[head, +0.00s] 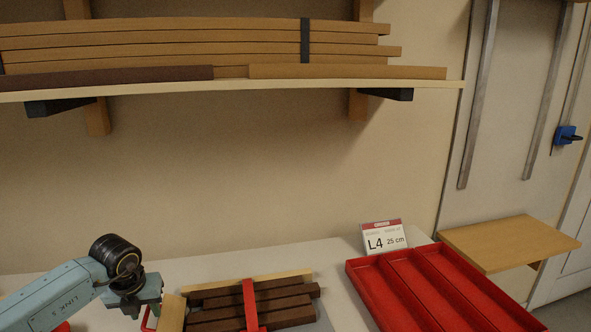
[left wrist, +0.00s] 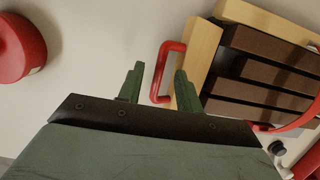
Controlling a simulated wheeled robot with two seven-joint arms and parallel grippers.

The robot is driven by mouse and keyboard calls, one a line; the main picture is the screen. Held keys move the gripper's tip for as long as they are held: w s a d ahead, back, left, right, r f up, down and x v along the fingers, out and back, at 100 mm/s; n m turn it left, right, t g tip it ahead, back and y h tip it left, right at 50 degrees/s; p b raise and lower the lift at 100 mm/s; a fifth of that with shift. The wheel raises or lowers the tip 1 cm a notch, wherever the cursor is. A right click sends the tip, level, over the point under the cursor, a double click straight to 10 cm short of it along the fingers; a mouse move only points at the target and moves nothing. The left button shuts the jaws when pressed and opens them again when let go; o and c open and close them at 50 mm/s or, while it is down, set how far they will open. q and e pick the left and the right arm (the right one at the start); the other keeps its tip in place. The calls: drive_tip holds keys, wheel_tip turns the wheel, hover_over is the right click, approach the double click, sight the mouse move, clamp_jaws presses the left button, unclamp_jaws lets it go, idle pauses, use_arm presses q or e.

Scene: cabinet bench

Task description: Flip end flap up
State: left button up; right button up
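A light wooden board (head: 510,243), which looks like the end flap, sticks out level beyond the bench's right end, with a small support under it. My left gripper (head: 140,297) is over the left part of the bench, far from this board. In the left wrist view the left gripper (left wrist: 158,76) is open, its two green fingers apart. A red handle (left wrist: 160,72) on a wooden carrier (left wrist: 200,52) shows between and beyond the fingertips; I cannot tell whether they touch it. My right gripper is not in view.
The carrier holds several dark brown bars (head: 265,303). A red divided tray (head: 435,290) lies between it and the board. A sign reading L4 (head: 384,238) stands behind the tray. A shelf (head: 230,90) with long planks hangs above. A red round object (left wrist: 18,50) sits left.

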sight(148, 316)
use_arm(q)
drive_tip(key=shift+s+d+f, duration=0.25)
drive_tip(key=shift+s+f, duration=0.05)
drive_tip(key=shift+f, duration=0.3)
drive_tip(key=shift+w+r+p, duration=0.1)
drive_tip(key=shift+r+p, duration=0.3)
wheel_tip(148, 316, up, 8)
drive_tip(key=p, duration=0.5)
drive_tip(key=shift+w+r+p, duration=0.2)
drive_tip(key=shift+r+p, duration=0.05)
drive_tip(key=shift+p, duration=0.1)
drive_tip(key=shift+a, duration=0.1)
